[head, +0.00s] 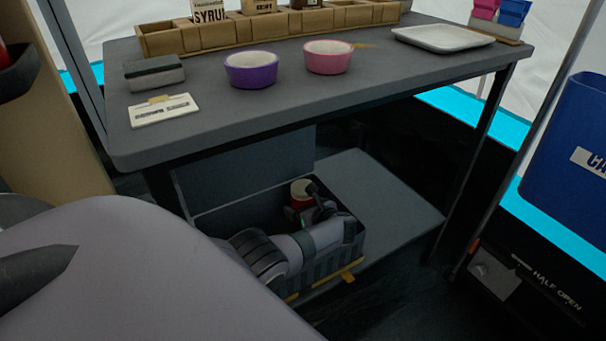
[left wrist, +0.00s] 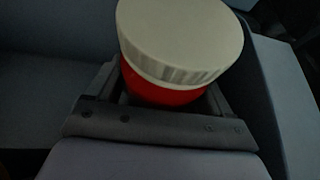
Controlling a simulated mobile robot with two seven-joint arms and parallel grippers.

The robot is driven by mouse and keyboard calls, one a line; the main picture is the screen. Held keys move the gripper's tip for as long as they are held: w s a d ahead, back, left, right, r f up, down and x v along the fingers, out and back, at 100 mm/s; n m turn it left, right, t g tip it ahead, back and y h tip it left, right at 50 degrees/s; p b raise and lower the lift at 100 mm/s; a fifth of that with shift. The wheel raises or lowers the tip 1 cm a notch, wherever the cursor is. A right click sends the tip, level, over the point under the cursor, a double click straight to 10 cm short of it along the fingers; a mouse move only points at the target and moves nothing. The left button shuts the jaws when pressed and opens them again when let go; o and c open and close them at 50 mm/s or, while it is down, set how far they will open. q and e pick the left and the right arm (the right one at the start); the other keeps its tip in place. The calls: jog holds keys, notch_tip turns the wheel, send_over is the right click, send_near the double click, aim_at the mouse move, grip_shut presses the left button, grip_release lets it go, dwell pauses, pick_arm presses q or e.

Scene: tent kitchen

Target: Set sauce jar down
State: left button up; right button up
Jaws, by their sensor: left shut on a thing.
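The sauce jar (head: 301,190) is red with a whitish lid. It shows upright in the head view, within the dark open crate (head: 318,284) on the lower shelf under the table. My left gripper (head: 307,209) reaches down into the crate and is shut on the jar. In the left wrist view the ribbed lid and red body of the jar (left wrist: 178,42) fill the space between the fingers (left wrist: 165,100). The jar's base is hidden, so I cannot tell whether it touches the crate floor. My right gripper is not in view.
The crate's lid or back panel (head: 250,168) stands behind it. The lower shelf (head: 395,205) is bare to the right. The tabletop (head: 300,103) above holds a purple bowl (head: 251,70), a pink bowl (head: 328,57) and a white tray (head: 443,38). A table leg (head: 483,150) stands at right.

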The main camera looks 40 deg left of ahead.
pick_arm(q)
jog(key=shift+s+f, duration=0.25)
jog(key=shift+f, duration=0.1)
jog(key=o, duration=1.6)
jog(key=shift+s+f, duration=0.1)
jog(key=shift+f, duration=0.05)
jog(key=shift+r, duration=0.35)
jog(key=shift+d+r+p, duration=0.35)
jog(key=shift+r+p, duration=0.1)
jog(key=shift+r, duration=0.1)
jog(key=p+v, duration=0.4)
jog(key=v, duration=0.2)
jog(key=shift+d+r, duration=0.15)
jog(key=shift+d, duration=0.15)
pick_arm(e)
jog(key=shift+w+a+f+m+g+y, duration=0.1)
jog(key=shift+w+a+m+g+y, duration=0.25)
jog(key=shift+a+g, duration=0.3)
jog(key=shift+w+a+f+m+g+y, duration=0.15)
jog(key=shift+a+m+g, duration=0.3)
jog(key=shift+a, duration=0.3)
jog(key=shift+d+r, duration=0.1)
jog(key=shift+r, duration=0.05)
